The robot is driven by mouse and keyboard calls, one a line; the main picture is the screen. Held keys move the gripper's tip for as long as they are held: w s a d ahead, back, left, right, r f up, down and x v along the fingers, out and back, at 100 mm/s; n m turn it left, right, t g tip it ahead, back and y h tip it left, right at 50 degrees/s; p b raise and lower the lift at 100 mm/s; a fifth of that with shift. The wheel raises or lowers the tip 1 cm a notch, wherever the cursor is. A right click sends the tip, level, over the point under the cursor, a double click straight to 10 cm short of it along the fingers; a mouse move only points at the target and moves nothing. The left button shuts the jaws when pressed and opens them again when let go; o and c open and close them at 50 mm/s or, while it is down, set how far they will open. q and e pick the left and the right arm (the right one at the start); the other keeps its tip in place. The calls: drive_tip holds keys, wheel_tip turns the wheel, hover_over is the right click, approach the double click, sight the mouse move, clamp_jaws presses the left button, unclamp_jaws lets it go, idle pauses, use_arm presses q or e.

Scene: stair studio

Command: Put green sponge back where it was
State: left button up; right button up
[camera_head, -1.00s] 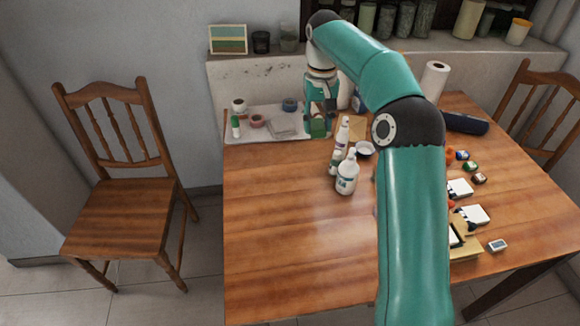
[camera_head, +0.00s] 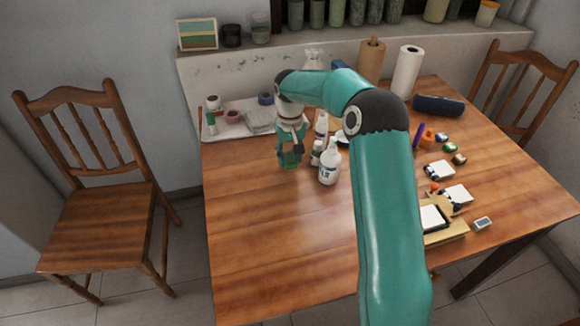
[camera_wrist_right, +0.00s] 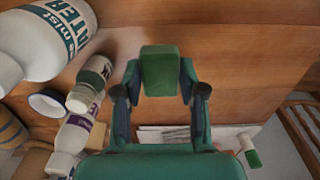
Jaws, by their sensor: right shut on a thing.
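The green sponge (camera_head: 291,160) is held in my right gripper (camera_head: 291,148) near the back left of the table, left of the bottles and in front of the white tray (camera_head: 231,130). In the right wrist view the sponge (camera_wrist_right: 162,72) is clamped between the two fingers of the gripper (camera_wrist_right: 160,88). I cannot tell whether the sponge touches the wood. My left gripper is not in view.
A white spray bottle (camera_head: 329,164) and smaller bottles stand close to the right of the gripper. The tray holds cups, a grey cloth (camera_head: 259,121) and a green-and-white bottle (camera_head: 211,123). The front left tabletop (camera_head: 270,235) is clear.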

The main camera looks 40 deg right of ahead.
sight(290, 166)
drive_tip(key=shift+f, duration=2.1)
drive_tip(key=o, duration=1)
wheel_tip(290, 166, up, 12)
drive_tip(key=shift+r, duration=0.1)
